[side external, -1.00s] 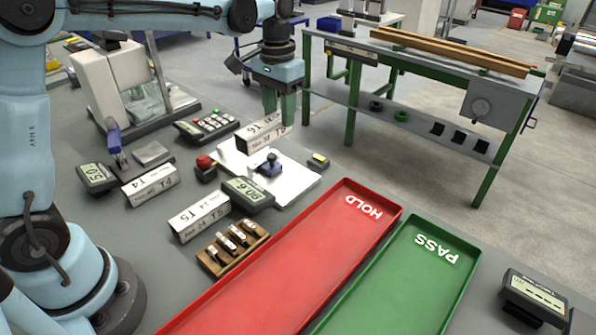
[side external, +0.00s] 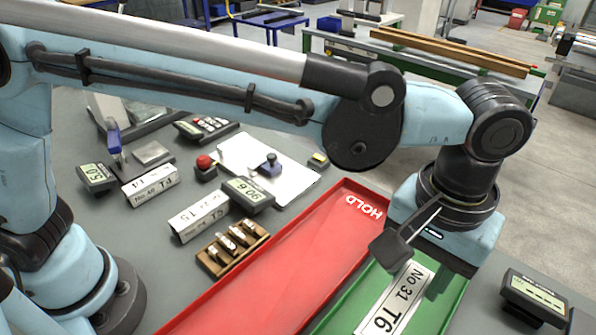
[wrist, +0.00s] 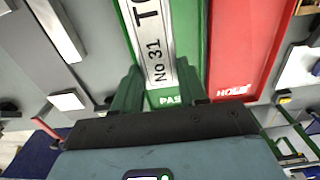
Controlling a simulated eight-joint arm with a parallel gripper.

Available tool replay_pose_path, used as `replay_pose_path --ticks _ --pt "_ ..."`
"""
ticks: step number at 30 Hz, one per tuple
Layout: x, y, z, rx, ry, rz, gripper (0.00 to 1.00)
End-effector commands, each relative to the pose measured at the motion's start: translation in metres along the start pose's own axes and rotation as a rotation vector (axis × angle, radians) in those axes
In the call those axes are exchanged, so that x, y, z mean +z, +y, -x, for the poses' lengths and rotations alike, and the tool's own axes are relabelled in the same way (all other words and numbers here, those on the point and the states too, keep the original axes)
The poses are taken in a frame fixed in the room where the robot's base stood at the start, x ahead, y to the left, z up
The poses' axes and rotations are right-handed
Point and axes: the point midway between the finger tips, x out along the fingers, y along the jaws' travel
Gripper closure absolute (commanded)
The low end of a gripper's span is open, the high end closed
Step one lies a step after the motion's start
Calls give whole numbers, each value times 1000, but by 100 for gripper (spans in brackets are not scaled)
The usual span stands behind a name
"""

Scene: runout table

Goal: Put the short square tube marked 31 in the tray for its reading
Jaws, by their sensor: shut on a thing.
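The square tube with the white label "No 31 T6" (side external: 395,300) is held between the fingers of my gripper (side external: 418,275). It lies over the green PASS tray (side external: 340,316); I cannot tell whether it touches the tray floor. In the wrist view the tube (wrist: 152,42) runs lengthwise along the green tray (wrist: 166,100), between my gripper's green fingers (wrist: 158,84). The red HOLD tray (side external: 290,262) beside it is empty where it shows. My wrist hides part of the green tray in the side view.
Labelled tubes T4 (side external: 150,186) and T5 (side external: 200,217) lie on the table at left. A display (side external: 248,194) stands near the white plate (side external: 290,183). A wooden rack (side external: 232,248) sits left of the red tray. Another display (side external: 535,296) stands right of the green tray.

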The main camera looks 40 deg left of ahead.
Motion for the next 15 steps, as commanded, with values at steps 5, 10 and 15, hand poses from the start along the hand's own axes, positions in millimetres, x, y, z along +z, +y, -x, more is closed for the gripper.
replay_pose_path --ticks 5,10,15 --pt "6 9 -4 0 0 3 93" --pt "-24 -1 -23 0 0 8 93" --pt "-58 -13 -44 0 0 7 93"
